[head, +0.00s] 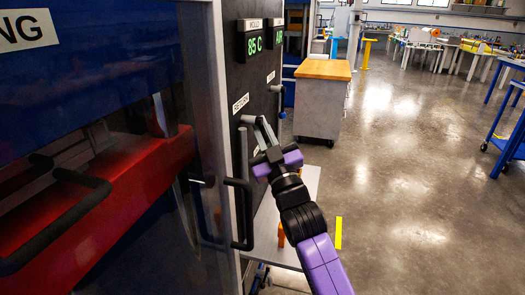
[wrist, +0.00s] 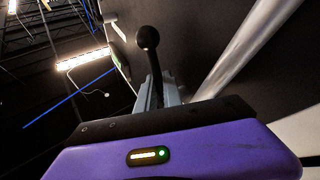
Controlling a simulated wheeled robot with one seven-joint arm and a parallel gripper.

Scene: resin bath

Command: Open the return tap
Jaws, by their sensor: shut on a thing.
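The return tap's lever (wrist: 150,62) shows in the wrist view as a dark rod with a round black knob at its end, rising from between my fingers. My gripper (wrist: 156,97) is shut on this lever below the knob. In the head view my gripper (head: 256,126) is at the dark panel, just below and right of the RETURN label (head: 241,103). There the fingers hide most of the lever, and the tap's body cannot be made out.
A black vertical door handle (head: 249,215) stands close below my gripper. A wood-topped cabinet (head: 322,95) stands behind.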

